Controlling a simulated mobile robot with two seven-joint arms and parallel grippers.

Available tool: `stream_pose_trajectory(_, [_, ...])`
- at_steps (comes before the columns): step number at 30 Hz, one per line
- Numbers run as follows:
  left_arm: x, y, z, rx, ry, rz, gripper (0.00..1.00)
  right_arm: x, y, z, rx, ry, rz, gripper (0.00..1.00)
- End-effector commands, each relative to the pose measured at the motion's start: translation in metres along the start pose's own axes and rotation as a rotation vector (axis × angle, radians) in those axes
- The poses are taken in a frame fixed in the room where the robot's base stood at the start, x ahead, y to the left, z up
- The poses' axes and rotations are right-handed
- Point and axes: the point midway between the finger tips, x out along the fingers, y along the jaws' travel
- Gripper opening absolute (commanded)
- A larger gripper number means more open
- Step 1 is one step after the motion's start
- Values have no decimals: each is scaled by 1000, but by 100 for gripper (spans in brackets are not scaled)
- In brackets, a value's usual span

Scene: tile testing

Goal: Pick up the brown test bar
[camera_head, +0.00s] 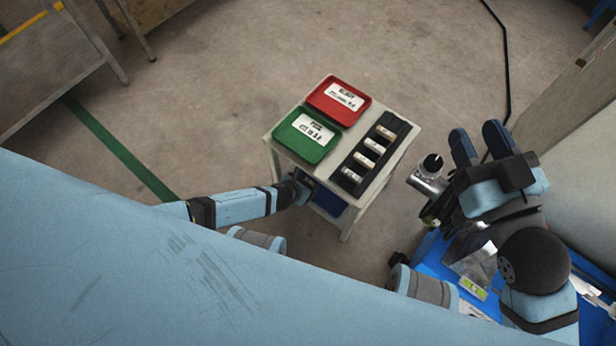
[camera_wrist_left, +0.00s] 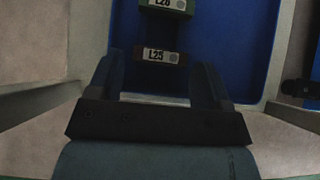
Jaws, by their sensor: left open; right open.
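In the left wrist view, a dark brown bar (camera_wrist_left: 160,74) with a white label reading L25 lies in a blue bin (camera_wrist_left: 228,45). My left gripper (camera_wrist_left: 157,66) is open, with one finger on each side of this bar. I cannot tell whether the fingers touch it. In the head view the left gripper (camera_head: 304,184) reaches in under the top of a small white table (camera_head: 338,178); the bar is hidden there and only part of the blue bin (camera_head: 328,203) shows. My right gripper (camera_head: 479,141) is open and empty, right of the table.
A green bar (camera_wrist_left: 168,8) labelled L20 lies farther along the bin. The tabletop holds a red tray (camera_head: 339,101), a green tray (camera_head: 306,134) and a black rack (camera_head: 389,151) with several labelled pieces. A wooden bench (camera_head: 45,65) stands at upper left; floor around the table is clear.

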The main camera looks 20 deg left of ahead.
Motion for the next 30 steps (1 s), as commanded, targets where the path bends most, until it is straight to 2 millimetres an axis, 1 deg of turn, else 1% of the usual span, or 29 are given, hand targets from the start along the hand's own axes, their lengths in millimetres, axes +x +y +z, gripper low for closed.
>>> stream_pose_trajectory(1, [7,-4,-5,-1,-1,-1,72,0,1,4,-26,16,1,42])
stream_pose_trajectory(3, [9,-7,-5,1,0,-2,72,1,3,1,-53,32,3,42])
stream_pose_trajectory(12, [9,-8,-4,2,-1,-2,72,1,4,-2,-67,40,5,42])
stream_pose_trajectory(14, [9,-8,-4,2,0,-2,59,1,4,-2,-67,40,5,42])
stream_pose_trajectory(15, [9,-8,-4,2,0,-2,49,1,4,-2,-67,40,5,42])
stream_pose_trajectory(17, [9,-8,-4,2,0,-2,36,1,4,-2,-67,40,4,42])
stream_pose_trajectory(19, [9,-8,-4,2,-1,-2,36,1,4,-2,-66,39,4,42])
stream_pose_trajectory(20, [9,-8,-4,2,-1,-2,32,1,4,-2,-66,39,4,42])
stream_pose_trajectory(26, [8,-8,-3,2,-1,-2,32,1,4,-2,-65,39,4,42])
stream_pose_trajectory(30, [4,-4,0,1,0,0,32,2,4,-7,-54,33,1,42])
